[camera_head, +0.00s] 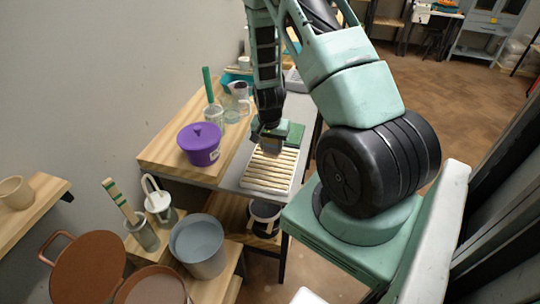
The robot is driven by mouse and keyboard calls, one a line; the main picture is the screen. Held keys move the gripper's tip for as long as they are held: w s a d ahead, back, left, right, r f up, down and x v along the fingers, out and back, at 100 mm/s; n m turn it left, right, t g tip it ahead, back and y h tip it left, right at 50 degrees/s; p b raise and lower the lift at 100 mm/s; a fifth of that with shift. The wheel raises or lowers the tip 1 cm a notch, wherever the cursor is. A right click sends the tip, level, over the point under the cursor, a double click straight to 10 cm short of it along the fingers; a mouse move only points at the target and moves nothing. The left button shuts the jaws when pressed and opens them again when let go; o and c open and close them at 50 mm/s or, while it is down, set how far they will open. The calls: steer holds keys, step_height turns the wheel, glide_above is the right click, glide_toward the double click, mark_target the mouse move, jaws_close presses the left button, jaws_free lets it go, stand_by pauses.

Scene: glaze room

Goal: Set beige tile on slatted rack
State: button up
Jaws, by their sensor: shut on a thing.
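The slatted rack (281,182) has pale wooden slats in a light frame and lies on the grey part of the bench. My gripper (269,147) points down over the far end of the rack. It is shut on the beige tile, which is mostly hidden by the fingers at this small size. I cannot tell whether the tile touches the slats. The near slats are bare.
A purple lidded pot (200,146) stands left of the rack on the wooden bench top (165,147). A green flat thing (296,134) lies just behind the rack. Glass jars (232,108) stand farther back. A grey bucket (199,248) stands lower in front.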

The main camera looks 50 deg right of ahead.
mark_target(271, 152)
steer(key=shift+f+p, duration=0.6)
steer(key=shift+f, duration=1.7)
steer(key=shift+f, duration=0.2)
steer(key=o, duration=1)
steer(key=shift+o, duration=0.2)
steer(key=shift+r, duration=0.1)
